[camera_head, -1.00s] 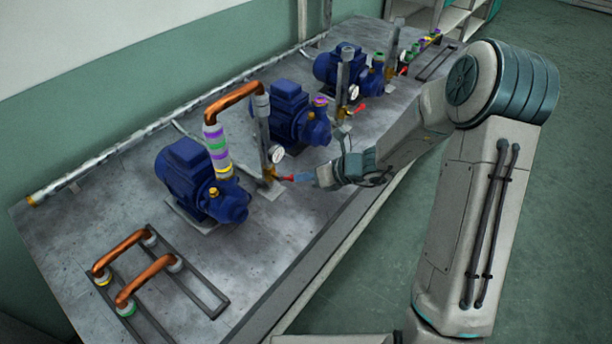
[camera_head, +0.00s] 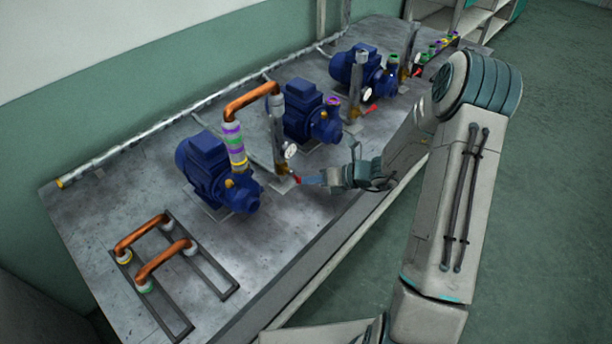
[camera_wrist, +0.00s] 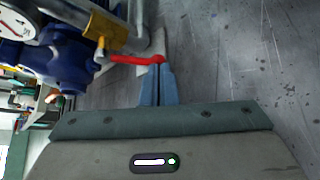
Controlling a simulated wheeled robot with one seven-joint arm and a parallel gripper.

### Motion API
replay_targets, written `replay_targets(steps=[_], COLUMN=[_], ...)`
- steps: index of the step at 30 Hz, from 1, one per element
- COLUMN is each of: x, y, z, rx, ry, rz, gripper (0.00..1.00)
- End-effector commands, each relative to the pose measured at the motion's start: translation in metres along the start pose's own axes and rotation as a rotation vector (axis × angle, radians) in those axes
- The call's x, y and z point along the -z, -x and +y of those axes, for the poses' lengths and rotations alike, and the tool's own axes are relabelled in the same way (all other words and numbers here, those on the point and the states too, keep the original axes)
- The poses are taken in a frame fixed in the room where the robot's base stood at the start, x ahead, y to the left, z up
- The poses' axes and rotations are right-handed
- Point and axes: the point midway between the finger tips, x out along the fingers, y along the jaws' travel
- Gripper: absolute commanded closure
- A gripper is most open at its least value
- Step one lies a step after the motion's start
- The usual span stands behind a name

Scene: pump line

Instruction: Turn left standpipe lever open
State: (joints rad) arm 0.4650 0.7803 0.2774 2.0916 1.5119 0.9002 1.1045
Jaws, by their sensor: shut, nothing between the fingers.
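The left standpipe (camera_head: 278,135) is a grey upright pipe with a gauge (camera_head: 289,150), joined at the top to a copper pipe. Its red lever (camera_head: 297,179) sticks out low at its base toward my gripper. In the wrist view the red lever (camera_wrist: 135,59) runs sideways from a brass valve (camera_wrist: 106,32), its rounded end at my fingertips. My gripper (camera_head: 308,180) is shut, with blue fingers that also show in the wrist view (camera_wrist: 158,72). The fingertips are at the lever's end and seem to touch it; nothing shows between them.
A blue pump (camera_head: 212,172) stands left of the standpipe, with another blue pump (camera_head: 308,112) behind. Further standpipes with red levers (camera_head: 371,108) stand farther back. Copper pipes lie on a rack (camera_head: 202,262) at the front left. The metal bench (camera_head: 100,225) is bare around the rack.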

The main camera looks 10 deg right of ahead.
Motion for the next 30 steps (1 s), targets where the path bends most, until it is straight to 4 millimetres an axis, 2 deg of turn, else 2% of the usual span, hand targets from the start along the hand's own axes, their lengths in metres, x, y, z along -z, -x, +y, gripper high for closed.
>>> replay_targets(steps=[16, 30], x=[0.0052, -0.0001], y=[-0.0059, -0.0021], z=[0.0023, 0.0069], rx=[-0.003, -0.002], ry=[0.004, 0.004], rz=[0.003, 0.002], gripper=[1.00, 1.00])
